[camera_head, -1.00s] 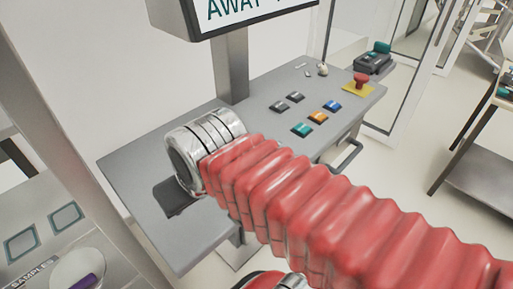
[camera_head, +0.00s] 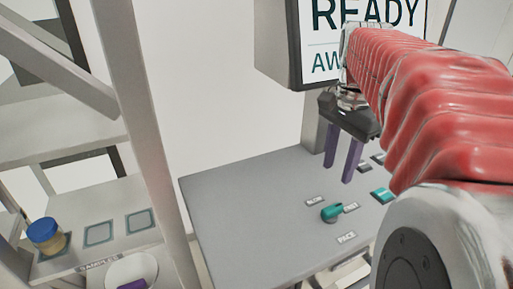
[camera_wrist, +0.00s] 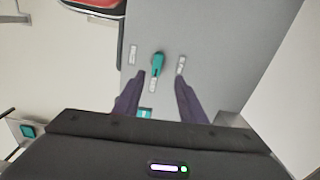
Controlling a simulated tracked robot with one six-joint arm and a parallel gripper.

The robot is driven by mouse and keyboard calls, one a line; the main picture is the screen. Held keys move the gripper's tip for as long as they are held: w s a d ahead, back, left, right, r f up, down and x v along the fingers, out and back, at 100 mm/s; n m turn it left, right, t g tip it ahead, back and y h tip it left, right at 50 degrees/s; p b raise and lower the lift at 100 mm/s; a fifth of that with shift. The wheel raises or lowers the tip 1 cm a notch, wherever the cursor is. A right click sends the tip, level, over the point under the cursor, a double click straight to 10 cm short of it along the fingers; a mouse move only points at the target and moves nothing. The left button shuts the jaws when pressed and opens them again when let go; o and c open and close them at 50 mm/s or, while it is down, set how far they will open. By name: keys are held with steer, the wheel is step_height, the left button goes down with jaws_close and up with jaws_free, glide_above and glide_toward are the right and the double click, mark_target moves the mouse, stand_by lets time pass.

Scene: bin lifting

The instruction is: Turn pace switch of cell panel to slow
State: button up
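The pace switch (camera_head: 331,212) is a teal knob on the grey cell panel (camera_head: 235,205), with a PACE label (camera_head: 346,238) in front of it. A SLOW label (camera_head: 314,201) lies to its left and a FAST label (camera_head: 351,208) to its right. In the head view its pointer leans towards FAST. My gripper (camera_head: 338,174) hangs above and behind the switch, its two purple fingers apart and empty. In the wrist view the teal knob (camera_wrist: 157,65) shows between the fingertips (camera_wrist: 160,76), with space on both sides; I see no contact.
A screen reading READY (camera_head: 365,15) stands above the panel, close to my arm. A teal button (camera_head: 382,195) lies right of the switch, partly behind my arm. A sample shelf (camera_head: 115,215) with a blue-capped jar (camera_head: 46,235) is at left. The panel's left part is clear.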

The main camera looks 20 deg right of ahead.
mark_target(332, 207)
steer(key=shift+s+d+r+m, duration=0.1)
steer(key=shift+d+r+m, duration=0.05)
steer(key=shift+d+m, duration=0.35)
step_height(332, 207, down, 14)
steer(key=shift+r, duration=0.1)
stand_by(0.6)
steer(key=shift+c, duration=0.7)
jaws_close()
